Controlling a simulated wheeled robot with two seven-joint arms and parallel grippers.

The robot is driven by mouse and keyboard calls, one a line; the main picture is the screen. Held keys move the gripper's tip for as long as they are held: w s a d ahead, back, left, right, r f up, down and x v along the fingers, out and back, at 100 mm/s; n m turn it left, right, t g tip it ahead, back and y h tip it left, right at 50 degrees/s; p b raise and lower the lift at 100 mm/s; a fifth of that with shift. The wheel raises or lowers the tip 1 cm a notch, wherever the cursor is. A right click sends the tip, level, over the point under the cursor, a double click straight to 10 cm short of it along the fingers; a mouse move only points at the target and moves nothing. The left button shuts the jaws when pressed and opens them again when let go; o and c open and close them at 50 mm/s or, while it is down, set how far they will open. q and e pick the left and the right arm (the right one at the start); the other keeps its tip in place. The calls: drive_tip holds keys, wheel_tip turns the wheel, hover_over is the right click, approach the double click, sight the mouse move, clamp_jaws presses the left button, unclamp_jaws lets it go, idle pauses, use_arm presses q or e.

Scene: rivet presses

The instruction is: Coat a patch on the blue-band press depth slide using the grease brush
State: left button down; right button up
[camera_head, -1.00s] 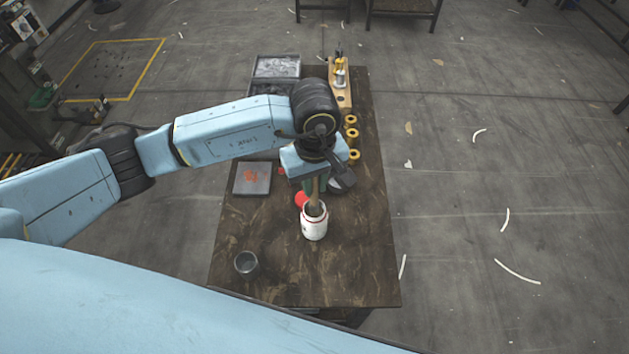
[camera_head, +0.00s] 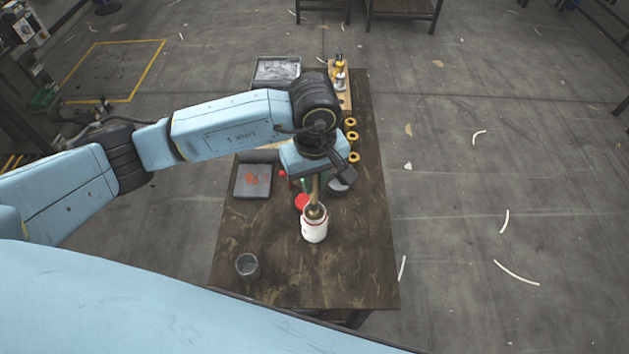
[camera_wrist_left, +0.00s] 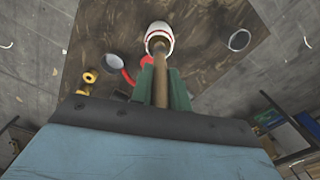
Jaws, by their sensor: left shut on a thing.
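My left gripper (camera_head: 314,186) is shut on the grease brush, gripping its wooden handle (camera_wrist_left: 161,82) between green fingers. The brush points down at a white jar (camera_head: 314,230) with a red stripe. Its metal collar (camera_head: 316,211) shows at the jar's mouth; the bristles are hidden, and I cannot tell how deep they sit. The left wrist view also shows the jar (camera_wrist_left: 160,31) beyond the brush tip. I cannot make out the blue-band press or its depth slide. My right gripper is not in view.
The table's right front is clear.

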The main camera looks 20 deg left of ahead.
use_arm(q)
drive_tip(key=shift+r+p, duration=0.95)
drive_tip(key=shift+r, duration=1.5)
